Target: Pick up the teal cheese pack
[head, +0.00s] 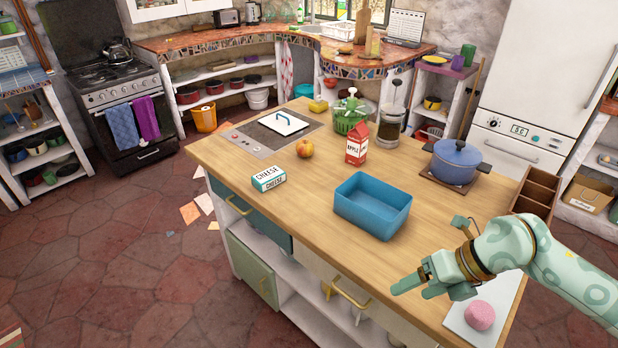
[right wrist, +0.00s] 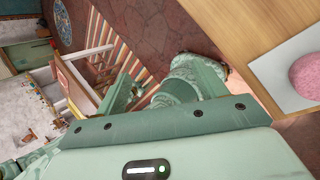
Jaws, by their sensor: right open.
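The teal cheese pack (head: 268,178) is a small teal and white box with "CHEESE" on it. It lies on the wooden counter (head: 310,200) near the left front edge, left of a blue bin. My right gripper (head: 398,290) is open and empty at the front right of the counter, well to the right of the pack. In the right wrist view the pack does not show. My left gripper is not in view.
The blue bin (head: 373,205) stands between the pack and my right gripper. A pink item (head: 480,315) lies on a white board (head: 497,290).

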